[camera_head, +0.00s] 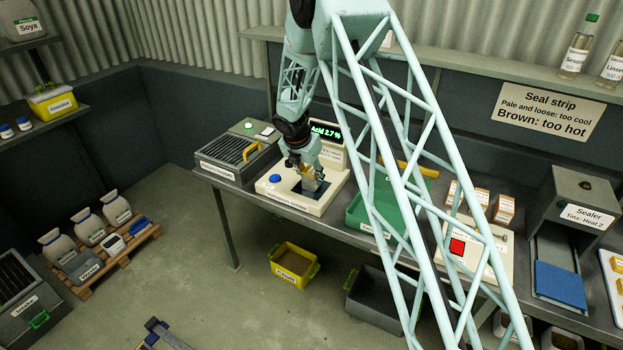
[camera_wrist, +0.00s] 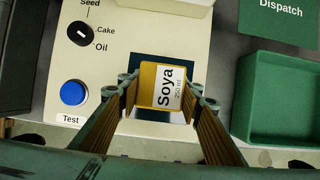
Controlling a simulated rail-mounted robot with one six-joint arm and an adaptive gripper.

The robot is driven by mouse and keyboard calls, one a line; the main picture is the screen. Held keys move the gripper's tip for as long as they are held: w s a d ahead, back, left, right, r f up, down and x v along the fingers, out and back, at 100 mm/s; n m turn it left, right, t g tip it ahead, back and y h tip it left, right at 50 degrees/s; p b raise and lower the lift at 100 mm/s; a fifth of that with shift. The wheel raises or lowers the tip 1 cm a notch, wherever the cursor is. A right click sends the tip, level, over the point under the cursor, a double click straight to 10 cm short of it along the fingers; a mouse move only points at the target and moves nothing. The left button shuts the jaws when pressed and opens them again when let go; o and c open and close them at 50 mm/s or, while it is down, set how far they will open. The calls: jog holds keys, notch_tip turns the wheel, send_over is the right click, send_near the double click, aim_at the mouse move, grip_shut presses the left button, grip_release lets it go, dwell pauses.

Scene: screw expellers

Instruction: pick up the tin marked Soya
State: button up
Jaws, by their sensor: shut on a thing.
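The tin marked Soya (camera_wrist: 161,85) is yellow with a white label reading 250 ml, and it shows in the wrist view between my fingers. My gripper (camera_wrist: 166,92) is shut on it, one finger at each side. In the head view my gripper (camera_head: 309,184) is low over the cream tester (camera_head: 290,203), at its dark recess. The wrist view also shows the tester's panel (camera_wrist: 115,72) beneath and around the tin. I cannot tell whether the tin still touches the tester.
The tester has a blue Test button (camera_wrist: 73,93) and a Seed, Cake, Oil dial (camera_wrist: 80,34). Its display (camera_head: 326,132) reads 2.7 %. A green tray (camera_head: 362,212) stands to the right, with small boxes (camera_head: 503,209) and a sealer (camera_head: 580,207) farther right.

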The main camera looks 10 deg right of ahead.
aim_at(312, 169)
jog(key=shift+r, duration=0.2)
jog(key=shift+r+p, duration=0.4)
jog(key=shift+r, duration=1.3)
jog(key=s+r+b, duration=0.1)
jog(key=s+b, duration=0.1)
jog(key=s, duration=1.4)
jog(key=shift+d+r, duration=0.15)
jog(key=shift+d, duration=0.2)
